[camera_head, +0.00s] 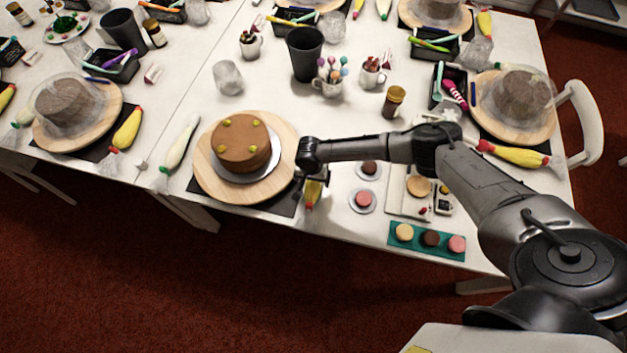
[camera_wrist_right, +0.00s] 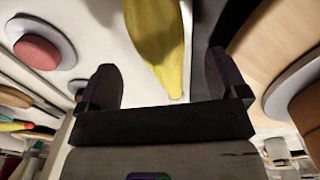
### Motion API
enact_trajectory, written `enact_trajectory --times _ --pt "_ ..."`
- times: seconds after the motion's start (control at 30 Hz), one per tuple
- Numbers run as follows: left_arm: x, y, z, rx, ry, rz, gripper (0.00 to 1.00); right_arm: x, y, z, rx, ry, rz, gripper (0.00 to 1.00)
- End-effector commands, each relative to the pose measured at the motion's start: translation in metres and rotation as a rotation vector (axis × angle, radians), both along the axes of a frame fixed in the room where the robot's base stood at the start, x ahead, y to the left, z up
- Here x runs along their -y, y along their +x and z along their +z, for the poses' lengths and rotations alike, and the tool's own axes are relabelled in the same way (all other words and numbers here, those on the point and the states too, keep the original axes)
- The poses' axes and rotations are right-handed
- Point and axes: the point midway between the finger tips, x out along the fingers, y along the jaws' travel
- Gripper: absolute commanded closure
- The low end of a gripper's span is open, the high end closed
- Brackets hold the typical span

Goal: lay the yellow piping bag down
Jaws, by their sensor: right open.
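The yellow piping bag (camera_head: 313,195) is at the front of the table, just right of the round board, partly hidden under my right gripper (camera_head: 306,178). In the right wrist view the yellow bag (camera_wrist_right: 162,40) reaches down between the two fingers of the open right gripper (camera_wrist_right: 160,82), its narrow end near the palm. White surface shows on both sides between the bag and the fingers. I cannot tell whether its far end touches the table. My left gripper is not in view.
A brown cake (camera_head: 241,146) with yellow dollops stands on the round wooden board (camera_head: 207,178) beside the gripper. A white piping bag (camera_head: 181,143) lies left of it. To the right are small plates (camera_head: 363,208) and a teal tray (camera_head: 397,247) with treats.

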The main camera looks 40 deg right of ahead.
Motion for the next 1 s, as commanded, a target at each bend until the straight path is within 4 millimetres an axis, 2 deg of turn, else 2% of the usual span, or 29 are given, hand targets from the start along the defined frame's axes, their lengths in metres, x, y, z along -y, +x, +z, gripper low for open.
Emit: enact_trajectory --times 0.03,0.2,0.5,0.7,1.0 --pt "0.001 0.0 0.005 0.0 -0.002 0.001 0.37 -0.001 0.001 0.014 0.003 0.002 0.001 0.08" --pt "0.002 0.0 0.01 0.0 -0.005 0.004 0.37 -0.002 0.001 0.047 0.003 0.001 0.001 0.08" --pt "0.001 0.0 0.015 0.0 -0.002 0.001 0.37 -0.005 0.003 0.087 0.002 0.001 0.001 0.08" --pt "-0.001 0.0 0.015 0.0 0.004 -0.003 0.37 -0.005 0.003 0.097 0.001 0.001 0.0 0.08" --pt "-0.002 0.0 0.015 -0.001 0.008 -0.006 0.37 -0.005 0.003 0.099 0.0 0.001 0.016 0.08"
